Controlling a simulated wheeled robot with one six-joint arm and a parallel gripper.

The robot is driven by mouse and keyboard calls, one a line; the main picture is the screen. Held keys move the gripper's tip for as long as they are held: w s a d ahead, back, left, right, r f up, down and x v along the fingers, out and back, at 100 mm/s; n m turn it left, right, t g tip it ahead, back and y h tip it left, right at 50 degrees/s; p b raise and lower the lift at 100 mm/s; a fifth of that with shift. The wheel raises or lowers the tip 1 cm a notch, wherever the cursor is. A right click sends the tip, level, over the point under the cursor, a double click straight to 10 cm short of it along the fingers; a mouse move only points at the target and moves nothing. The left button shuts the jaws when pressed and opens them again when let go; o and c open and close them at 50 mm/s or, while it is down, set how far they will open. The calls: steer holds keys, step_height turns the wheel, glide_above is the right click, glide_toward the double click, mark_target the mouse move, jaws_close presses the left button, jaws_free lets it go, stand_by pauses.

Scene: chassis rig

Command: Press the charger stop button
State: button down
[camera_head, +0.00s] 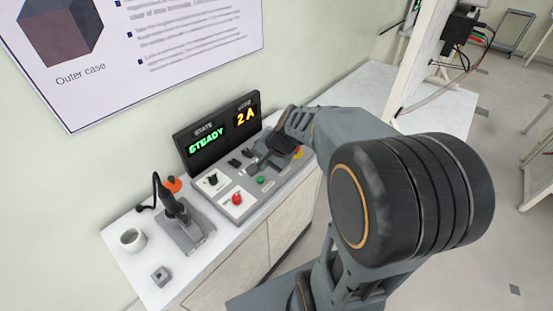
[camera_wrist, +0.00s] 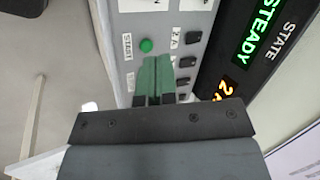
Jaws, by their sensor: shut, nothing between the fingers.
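The charger panel (camera_head: 222,187) is a grey sloped box on the white counter. A small green button (camera_head: 261,180) sits on it; the wrist view shows this green button (camera_wrist: 147,45) beside the label START. A red knob (camera_head: 237,199) on a white plate is nearer the panel's left end. A red and yellow part (camera_head: 298,153) shows partly behind my gripper at the right end. My gripper (camera_head: 254,167) is shut and empty over the panel. In the wrist view its green fingertips (camera_wrist: 155,58) are just below the green button. I see no STOP label; my gripper hides part of the panel.
A display (camera_head: 218,132) behind the panel reads STATE STEADY and 2 A. Several black switches (camera_wrist: 192,37) line the panel near it. A black-handled tool on a grey stand (camera_head: 186,229), a white mug (camera_head: 132,239) and a small grey block (camera_head: 161,275) stand at left.

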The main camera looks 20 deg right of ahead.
steer(key=w+d+f+m+t+y+p, duration=0.1)
steer(key=w+d+f+m+t+p, duration=0.1)
steer(key=w+d+m, duration=0.7)
steer(key=shift+w+d+m+t+p, duration=0.25)
steer(key=shift+w+m+t+p, duration=0.1)
steer(key=shift+w+m+t, duration=0.25)
steer(key=shift+s+f, duration=0.1)
steer(key=shift+f, duration=0.05)
step_height(320, 180, down, 9)
steer(key=b, duration=0.7)
steer(key=shift+r, duration=0.2)
steer(key=shift+f+b, duration=0.25)
steer(key=shift+b, duration=0.2)
stand_by(0.8)
steer(key=shift+f, duration=0.2)
